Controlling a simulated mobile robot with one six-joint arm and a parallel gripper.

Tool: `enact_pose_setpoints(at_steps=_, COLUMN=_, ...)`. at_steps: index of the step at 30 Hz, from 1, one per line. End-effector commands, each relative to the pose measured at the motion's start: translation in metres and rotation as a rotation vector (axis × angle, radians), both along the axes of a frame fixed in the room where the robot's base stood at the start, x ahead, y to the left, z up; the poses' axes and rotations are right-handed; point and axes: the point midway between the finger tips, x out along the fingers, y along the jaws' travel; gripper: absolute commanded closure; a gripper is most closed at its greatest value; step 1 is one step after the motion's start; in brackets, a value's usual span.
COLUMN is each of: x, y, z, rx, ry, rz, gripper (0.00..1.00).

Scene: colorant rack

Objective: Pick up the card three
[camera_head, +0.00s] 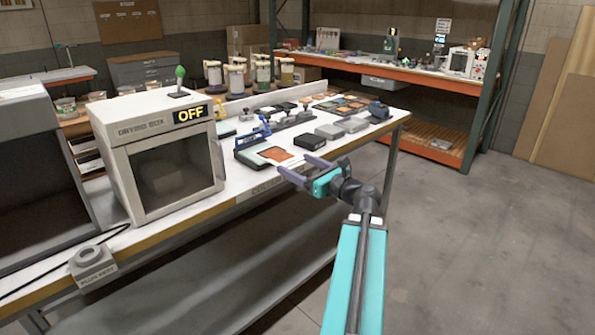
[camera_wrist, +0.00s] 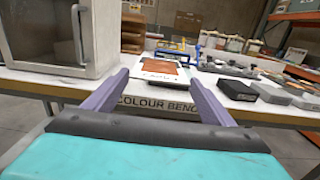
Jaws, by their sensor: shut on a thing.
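My gripper (camera_head: 294,163) reaches in from the right at the front edge of the white bench. Its two purple fingers are set wide, and it is shut on a white card with an orange-brown patch (camera_head: 276,154). In the wrist view the card (camera_wrist: 160,69) lies flat between the fingertips of my gripper (camera_wrist: 159,76). The card is over or on a dark board with a blue clamp (camera_head: 247,143); I cannot tell whether it touches the board. No number on the card can be read.
A drying box (camera_head: 155,150) marked OFF stands to the left on the bench (camera_head: 225,187). Dark and grey blocks (camera_head: 310,142) sit to the right of the card. More cards (camera_head: 342,104) lie farther back. Several jars (camera_head: 237,79) stand behind. The floor at right is clear.

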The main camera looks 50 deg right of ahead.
Motion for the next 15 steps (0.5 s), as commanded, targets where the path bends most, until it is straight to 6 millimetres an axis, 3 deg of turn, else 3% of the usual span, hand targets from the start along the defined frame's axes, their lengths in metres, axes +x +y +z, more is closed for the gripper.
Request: enact_pose_setpoints(at_steps=15, x=-0.012, y=0.005, z=-0.003, rx=-0.001, ry=-0.002, rz=0.000, gripper=0.44)
